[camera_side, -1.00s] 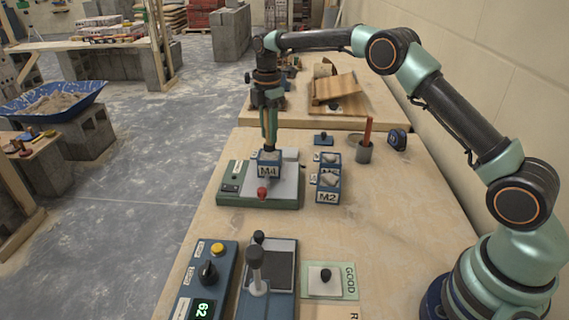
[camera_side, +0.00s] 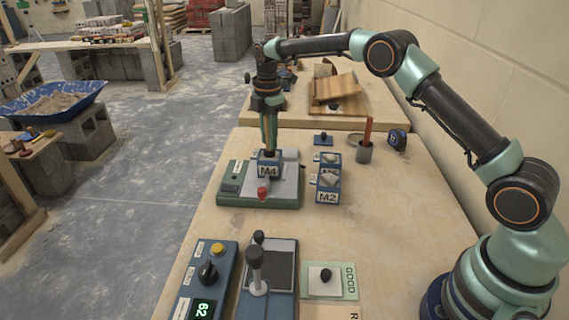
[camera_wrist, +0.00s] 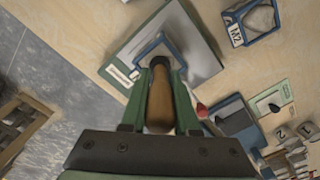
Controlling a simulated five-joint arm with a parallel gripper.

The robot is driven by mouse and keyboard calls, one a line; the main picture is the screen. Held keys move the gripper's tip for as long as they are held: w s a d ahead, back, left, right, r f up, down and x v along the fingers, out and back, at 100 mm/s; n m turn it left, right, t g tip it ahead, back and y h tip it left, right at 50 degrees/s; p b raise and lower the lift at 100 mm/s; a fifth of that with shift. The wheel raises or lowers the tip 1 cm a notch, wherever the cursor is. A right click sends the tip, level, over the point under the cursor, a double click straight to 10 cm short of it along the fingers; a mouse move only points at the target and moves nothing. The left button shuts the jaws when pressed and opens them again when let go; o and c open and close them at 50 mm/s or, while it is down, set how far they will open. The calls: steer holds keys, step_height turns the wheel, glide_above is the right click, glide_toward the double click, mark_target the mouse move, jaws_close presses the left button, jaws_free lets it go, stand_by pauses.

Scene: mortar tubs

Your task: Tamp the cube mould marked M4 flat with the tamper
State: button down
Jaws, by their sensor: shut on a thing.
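The mould marked M4 (camera_side: 268,170) is a small blue box on the grey plate of a green-based machine (camera_side: 230,200). My gripper (camera_side: 269,147) is directly above it, pointing down. In the wrist view my gripper (camera_wrist: 159,82) is shut around the brown wooden handle of the tamper (camera_wrist: 160,100). The blue rim of M4 (camera_wrist: 145,50) shows just beyond the handle. The tamper's lower end is down at the mould's top; its foot and the mould's fill are mostly hidden, so I cannot tell how flat the fill is.
The mould marked M2 (camera_side: 328,188) and another blue mould (camera_side: 330,162) stand right of the machine, with heaped grey fill. A red-knobbed lever (camera_side: 263,193) is in front of M4.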

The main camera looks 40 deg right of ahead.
steer(key=shift+f, duration=0.4)
stand_by(0.6)
steer(key=shift+r, duration=1.1)
steer(key=shift+r, duration=0.1)
steer(key=shift+r, duration=2.95)
